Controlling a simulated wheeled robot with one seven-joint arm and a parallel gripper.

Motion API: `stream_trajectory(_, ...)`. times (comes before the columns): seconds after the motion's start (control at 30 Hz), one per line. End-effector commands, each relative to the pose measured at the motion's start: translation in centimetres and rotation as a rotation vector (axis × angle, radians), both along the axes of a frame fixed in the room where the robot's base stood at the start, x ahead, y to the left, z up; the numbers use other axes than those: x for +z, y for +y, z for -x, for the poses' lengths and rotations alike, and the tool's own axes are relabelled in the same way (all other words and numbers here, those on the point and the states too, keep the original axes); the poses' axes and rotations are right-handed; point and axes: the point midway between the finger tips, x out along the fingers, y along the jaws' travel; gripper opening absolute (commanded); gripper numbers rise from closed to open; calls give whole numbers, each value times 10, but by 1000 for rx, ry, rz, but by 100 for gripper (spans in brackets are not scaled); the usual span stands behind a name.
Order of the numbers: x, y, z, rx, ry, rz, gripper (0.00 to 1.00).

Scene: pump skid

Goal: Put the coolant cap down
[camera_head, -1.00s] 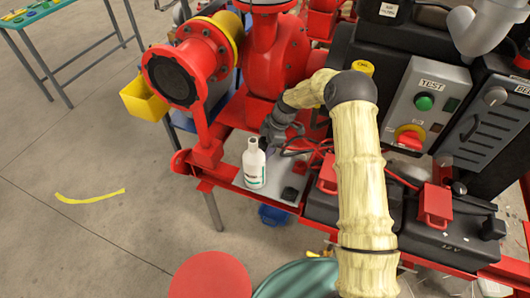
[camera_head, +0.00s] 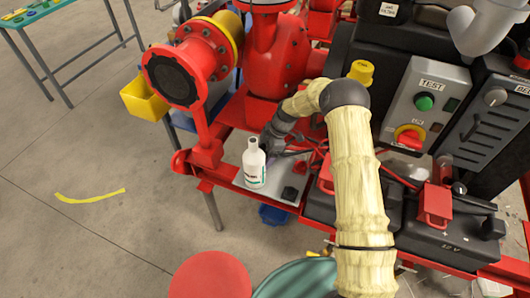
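My gripper (camera_head: 268,147) is dark and reaches down just behind and to the right of a white bottle (camera_head: 254,166). The bottle stands upright on the grey shelf (camera_head: 234,187) of the red skid, and its neck looks uncapped. The fingertips are small and partly hidden by the bottle, so I cannot see whether they are apart or hold anything. I cannot make out the coolant cap for certain. A small black squarish piece (camera_head: 290,194) lies on the shelf to the right of the bottle.
A red flanged pipe (camera_head: 175,78) and pump stand behind the shelf. Red and black cables, a black 12 V battery (camera_head: 440,235) and a TEST panel (camera_head: 425,100) are on the right. A yellow cap (camera_head: 361,71) stands behind my arm. Some shelf around the bottle is clear.

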Motion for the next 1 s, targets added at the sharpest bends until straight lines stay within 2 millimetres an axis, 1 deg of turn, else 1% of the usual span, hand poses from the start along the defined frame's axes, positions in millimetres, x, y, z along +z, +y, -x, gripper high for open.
stream_trajectory(0.17, 5, -1, -1, 0, -1, 0, 84)
stream_trajectory(0.23, 12, -4, -2, -2, -1, 0, 84)
stream_trajectory(0.5, 53, -21, -6, 0, -3, 0, 84)
stream_trajectory(0.63, 67, -27, -7, -1, -1, 0, 84)
stream_trajectory(0.73, 71, -28, -7, 0, 0, 0, 84)
stream_trajectory(1.0, 72, -30, -7, -3, 0, 0, 84)
